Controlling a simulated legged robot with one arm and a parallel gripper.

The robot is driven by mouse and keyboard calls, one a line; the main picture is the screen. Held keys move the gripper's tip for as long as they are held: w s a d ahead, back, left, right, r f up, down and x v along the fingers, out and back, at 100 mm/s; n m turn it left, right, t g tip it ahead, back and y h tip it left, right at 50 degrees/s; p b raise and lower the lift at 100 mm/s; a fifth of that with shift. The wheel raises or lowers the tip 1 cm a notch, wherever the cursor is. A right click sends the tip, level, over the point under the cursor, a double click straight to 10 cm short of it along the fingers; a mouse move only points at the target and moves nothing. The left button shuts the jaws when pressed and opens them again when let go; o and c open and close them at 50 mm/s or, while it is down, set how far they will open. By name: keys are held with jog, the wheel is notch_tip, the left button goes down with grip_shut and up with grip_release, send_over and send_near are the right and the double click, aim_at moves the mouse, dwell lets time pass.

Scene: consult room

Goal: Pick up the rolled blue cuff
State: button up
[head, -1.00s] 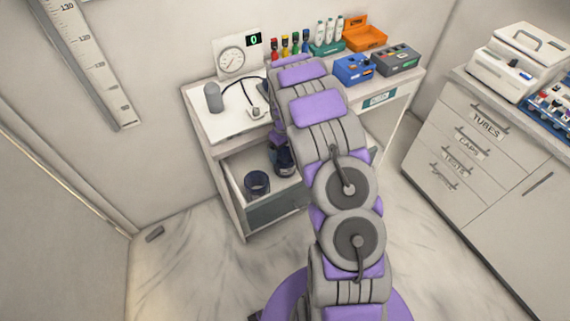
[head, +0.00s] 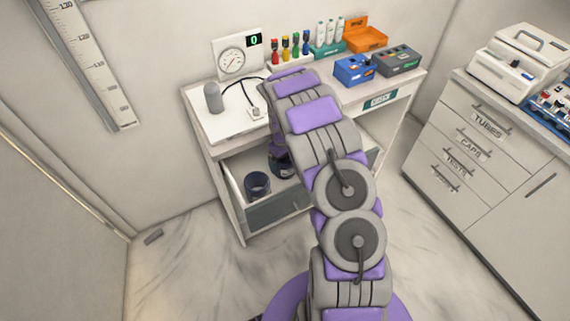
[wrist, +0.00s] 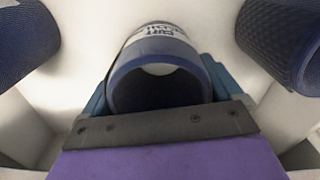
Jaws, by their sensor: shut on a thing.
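My gripper (wrist: 158,95) is shut on a rolled blue cuff (wrist: 160,58) with a pale printed label, its open end facing the wrist camera. The fingers sit on either side of the roll. Two more dark blue rolls show in the wrist view, one at the upper left (wrist: 22,40) and one at the upper right (wrist: 282,42), both apart from the fingers. In the head view one blue roll (head: 257,184) stands in the open drawer (head: 232,190), left of my arm. My gripper is low over the drawer there, and its fingers are mostly hidden by my arm.
The drawer front (head: 278,210) sticks out below the white desk top (head: 222,122). A gauge (head: 232,60), a grey cylinder (head: 213,97), a cable, a blue box (head: 354,70) and an orange bin (head: 366,40) stand on the desk. A drawer cabinet (head: 475,150) is at right.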

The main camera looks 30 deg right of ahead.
jog(key=shift+a, duration=0.3)
jog(key=shift+c, duration=1)
notch_tip(320, 180, up, 23)
jog(key=p, duration=0.7)
jog(key=shift+d+f, duration=0.2)
dwell(0.7)
jog(key=shift+a, duration=0.1)
